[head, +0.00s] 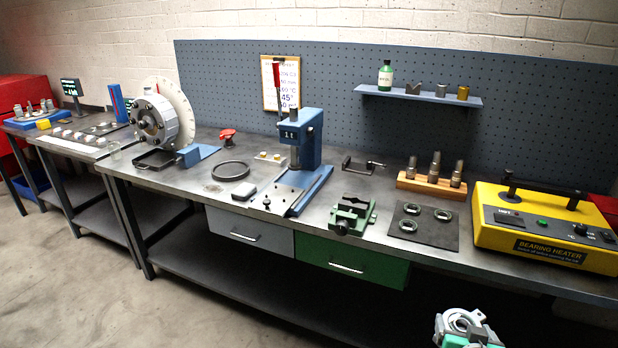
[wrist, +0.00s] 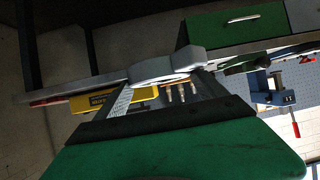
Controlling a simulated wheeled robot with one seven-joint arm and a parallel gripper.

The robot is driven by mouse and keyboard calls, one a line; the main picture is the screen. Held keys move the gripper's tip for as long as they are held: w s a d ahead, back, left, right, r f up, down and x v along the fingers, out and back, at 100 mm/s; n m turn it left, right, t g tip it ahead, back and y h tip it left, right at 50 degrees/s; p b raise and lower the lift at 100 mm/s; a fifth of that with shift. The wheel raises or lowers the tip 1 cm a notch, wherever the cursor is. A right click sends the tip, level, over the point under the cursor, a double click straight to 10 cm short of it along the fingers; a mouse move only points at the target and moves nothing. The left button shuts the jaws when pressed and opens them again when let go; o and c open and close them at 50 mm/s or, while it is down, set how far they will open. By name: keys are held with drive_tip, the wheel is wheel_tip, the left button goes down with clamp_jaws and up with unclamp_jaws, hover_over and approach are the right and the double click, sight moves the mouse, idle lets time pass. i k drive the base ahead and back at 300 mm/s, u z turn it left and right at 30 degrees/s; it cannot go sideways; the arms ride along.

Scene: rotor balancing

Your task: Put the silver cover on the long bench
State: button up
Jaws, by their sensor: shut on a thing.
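The silver cover (head: 458,321) is a light grey piece with a ring-like opening, seen at the bottom right of the head view. My gripper (wrist: 168,82) is shut on it. In the wrist view the cover (wrist: 160,67) shows as a pale rounded part across the fingertips; the exact grip contact is partly hidden. The cover is held in front of the long bench (head: 310,214), apart from the bench top in the head view.
On the bench stand a yellow bearing heater (head: 545,228), a dark mat (head: 424,237) with rings, a green vise (head: 352,215), a blue press (head: 305,145) and a rotor rig (head: 158,122). Bare top shows between the press and vise. A green drawer (head: 350,262) is below.

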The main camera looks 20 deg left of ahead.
sight(364, 192)
drive_tip(key=u, duration=0.85)
drive_tip(key=i, duration=1.35)
drive_tip(key=u, duration=1.1)
drive_tip(key=i, duration=0.3)
